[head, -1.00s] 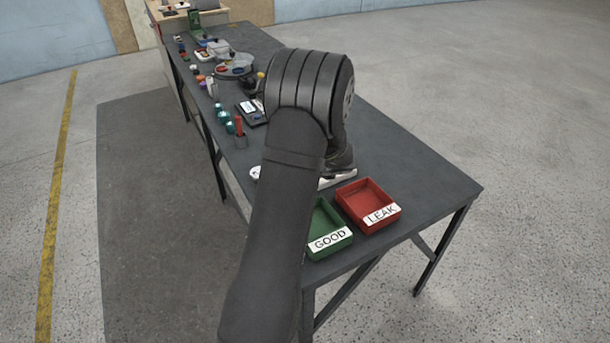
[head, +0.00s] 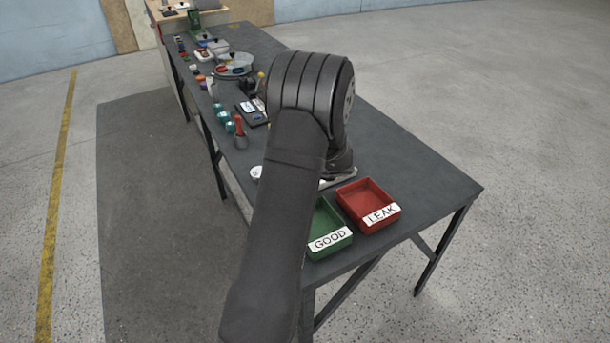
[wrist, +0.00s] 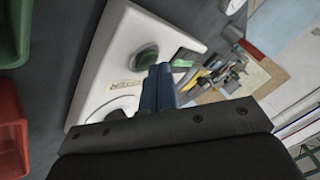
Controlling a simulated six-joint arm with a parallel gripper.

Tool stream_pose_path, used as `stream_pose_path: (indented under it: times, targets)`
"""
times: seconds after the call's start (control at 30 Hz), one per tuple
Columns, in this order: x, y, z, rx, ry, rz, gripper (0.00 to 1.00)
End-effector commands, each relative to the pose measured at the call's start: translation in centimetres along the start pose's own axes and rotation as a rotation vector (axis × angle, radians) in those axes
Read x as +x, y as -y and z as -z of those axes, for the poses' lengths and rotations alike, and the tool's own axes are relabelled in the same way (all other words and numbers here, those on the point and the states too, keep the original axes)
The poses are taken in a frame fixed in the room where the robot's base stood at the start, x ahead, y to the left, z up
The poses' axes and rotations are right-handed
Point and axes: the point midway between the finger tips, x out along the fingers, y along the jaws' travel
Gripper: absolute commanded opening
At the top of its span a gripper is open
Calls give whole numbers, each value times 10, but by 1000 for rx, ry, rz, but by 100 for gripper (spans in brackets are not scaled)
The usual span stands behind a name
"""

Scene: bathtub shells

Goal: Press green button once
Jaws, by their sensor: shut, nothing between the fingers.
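In the wrist view, a white panel (wrist: 122,35) lies on the dark table and carries a round green button (wrist: 146,56) with a dark surround. A small label (wrist: 126,85) sits below the button on the panel. My gripper (wrist: 160,72) is shut and empty, its blue fingertips just to the right of the button in the picture. I cannot tell whether the fingertips touch it. A round part lower on the panel is partly hidden by my gripper. In the head view my arm hides the button and most of the panel.
A green GOOD tray (head: 330,241) and a red LEAK tray (head: 369,205) stand at the near end of the table (head: 425,180). Bottles, a round grey tray (head: 235,70) and small items stand farther back. The table's right side is bare.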

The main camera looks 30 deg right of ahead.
Motion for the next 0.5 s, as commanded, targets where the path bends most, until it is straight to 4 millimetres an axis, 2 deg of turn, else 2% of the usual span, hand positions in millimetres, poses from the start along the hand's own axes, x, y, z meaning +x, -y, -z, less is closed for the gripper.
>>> stream_pose_path:
  times: [0.5]
  targets:
    - [-10, 7, 7, 0, 0, 0, 0]
